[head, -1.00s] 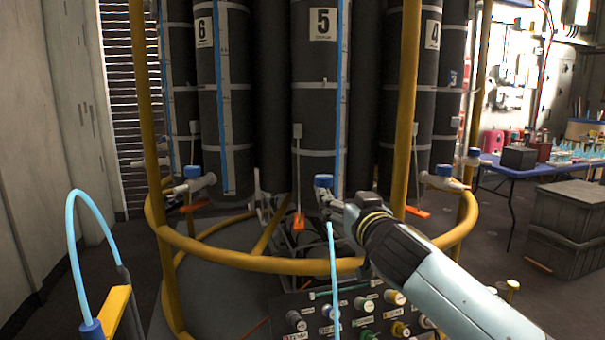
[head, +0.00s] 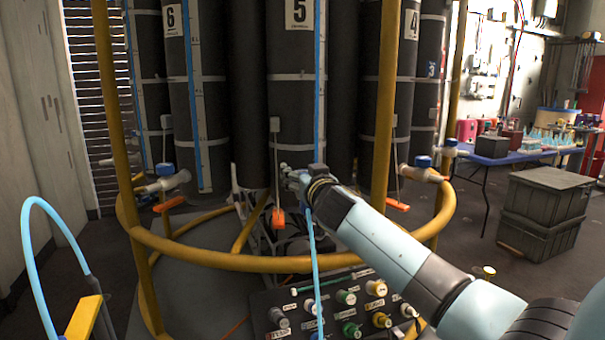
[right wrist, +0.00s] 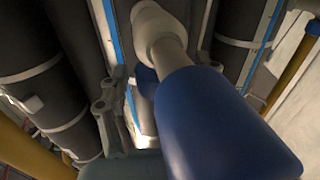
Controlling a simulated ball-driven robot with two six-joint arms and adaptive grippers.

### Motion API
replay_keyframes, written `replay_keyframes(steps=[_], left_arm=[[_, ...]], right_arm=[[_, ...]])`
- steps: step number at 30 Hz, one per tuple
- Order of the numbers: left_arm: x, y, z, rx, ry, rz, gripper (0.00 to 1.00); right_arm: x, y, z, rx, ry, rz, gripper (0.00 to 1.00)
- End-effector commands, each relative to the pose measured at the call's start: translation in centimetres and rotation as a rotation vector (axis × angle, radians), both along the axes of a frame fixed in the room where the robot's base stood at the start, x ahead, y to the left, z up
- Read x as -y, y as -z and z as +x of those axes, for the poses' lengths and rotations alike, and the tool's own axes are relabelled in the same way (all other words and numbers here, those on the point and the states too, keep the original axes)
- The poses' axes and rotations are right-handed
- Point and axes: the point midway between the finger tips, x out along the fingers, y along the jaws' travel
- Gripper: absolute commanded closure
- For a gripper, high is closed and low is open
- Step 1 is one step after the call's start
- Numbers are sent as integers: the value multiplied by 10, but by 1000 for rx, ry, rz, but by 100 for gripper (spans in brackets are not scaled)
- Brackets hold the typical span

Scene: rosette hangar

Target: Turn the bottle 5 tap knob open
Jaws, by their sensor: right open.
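Bottle 5 (head: 295,110) is a tall dark cylinder with a number plate and a blue strip, in the middle of the head view. My right gripper (head: 290,174) is open at the bottle's lower end and covers its tap there. In the right wrist view, a large blue tap knob (right wrist: 225,125) on a pale tap body (right wrist: 158,32) fills the middle. The open fingers of my right gripper (right wrist: 158,90) show partly on both sides; whether they touch the knob I cannot tell. My left gripper is out of view.
A yellow ring rail (head: 250,263) and upright posts (head: 386,100) surround the bottles. A valve panel (head: 300,312) stands below. A blue hose (head: 314,260) runs up near my arm. Grey crates (head: 545,210) stand at right.

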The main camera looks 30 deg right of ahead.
Motion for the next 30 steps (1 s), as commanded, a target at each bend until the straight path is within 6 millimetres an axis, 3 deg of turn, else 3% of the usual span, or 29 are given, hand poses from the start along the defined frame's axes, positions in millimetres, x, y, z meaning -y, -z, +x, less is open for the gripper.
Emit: replay_keyframes(steps=[8,21,30], left_arm=[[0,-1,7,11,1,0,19],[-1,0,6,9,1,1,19],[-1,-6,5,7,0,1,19]], right_arm=[[0,0,2,0,-1,0,35],[0,0,2,0,-1,0,92],[0,0,2,-4,-24,0,95]])
